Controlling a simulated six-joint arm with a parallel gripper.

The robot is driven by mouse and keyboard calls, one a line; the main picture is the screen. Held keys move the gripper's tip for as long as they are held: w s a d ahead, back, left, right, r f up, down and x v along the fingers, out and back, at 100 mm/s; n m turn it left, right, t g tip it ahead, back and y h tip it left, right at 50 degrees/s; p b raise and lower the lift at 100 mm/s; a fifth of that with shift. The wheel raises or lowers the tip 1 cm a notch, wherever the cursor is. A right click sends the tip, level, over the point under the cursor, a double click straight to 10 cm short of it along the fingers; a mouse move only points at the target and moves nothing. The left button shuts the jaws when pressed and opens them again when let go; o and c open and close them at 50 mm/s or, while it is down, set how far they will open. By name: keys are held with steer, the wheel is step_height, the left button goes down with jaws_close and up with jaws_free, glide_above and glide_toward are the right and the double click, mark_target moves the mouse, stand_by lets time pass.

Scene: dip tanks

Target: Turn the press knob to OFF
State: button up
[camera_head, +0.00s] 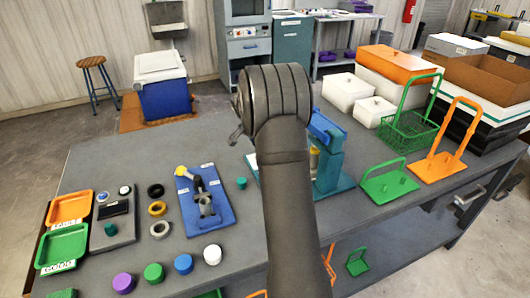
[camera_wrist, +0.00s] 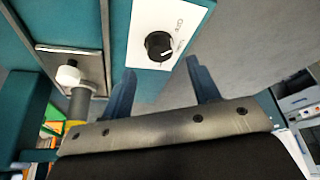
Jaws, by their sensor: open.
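The press knob (camera_wrist: 159,46) is a round black dial on a white plate (camera_wrist: 185,20) fixed to a teal body, in the wrist view. Small sideways lettering stands to the right of the knob, too small to read surely. I cannot tell which mark the knob points to. My gripper (camera_wrist: 161,67) is open, its two blue fingers apart and empty. In the picture the fingertips lie just below the knob, one to each side; contact does not show. In the head view, the teal press (camera_head: 329,172) stands behind my arm, which hides the knob and most of the press.
A blue fixture (camera_head: 215,212) and a teal cap (camera_head: 241,183) lie left of the press. Several coloured knobs line the bench's front. White boxes (camera_head: 347,90), a green basket (camera_head: 408,130) and an orange rack (camera_head: 445,160) stand to the right. Bare bench shows between them.

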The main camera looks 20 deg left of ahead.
steer(key=x, duration=0.5)
steer(key=shift+w+f, duration=0.1)
steer(key=shift+f, duration=0.1)
steer(key=c, duration=1)
